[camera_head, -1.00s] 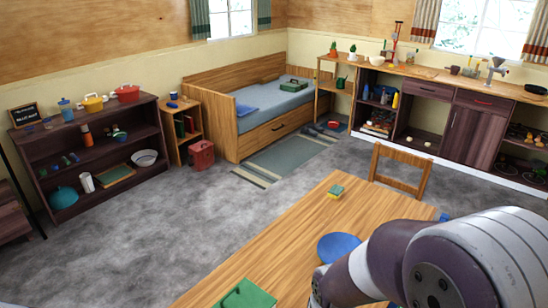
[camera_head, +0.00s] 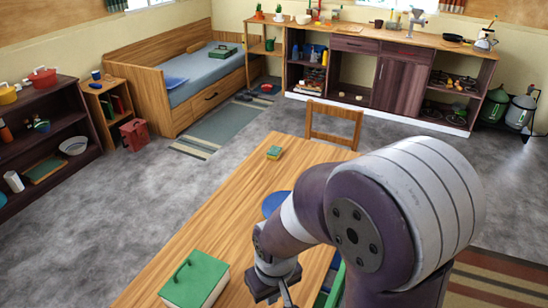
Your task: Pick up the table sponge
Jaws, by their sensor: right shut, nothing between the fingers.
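The table sponge (camera_head: 274,153), green on top with a yellow layer, lies on the far part of the wooden table (camera_head: 225,200), near the chair. My right arm reaches in from the lower right over the table. My right gripper (camera_head: 284,292) is at the bottom of the view, pointing down, shut and empty. It is well short of the sponge, on the near side of the table. My left gripper is not in view.
A blue plate (camera_head: 275,203) is partly hidden behind my right arm. A green book-like box (camera_head: 194,280) lies left of my gripper. A wooden chair (camera_head: 334,126) stands at the far table edge. The tabletop around the sponge is clear.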

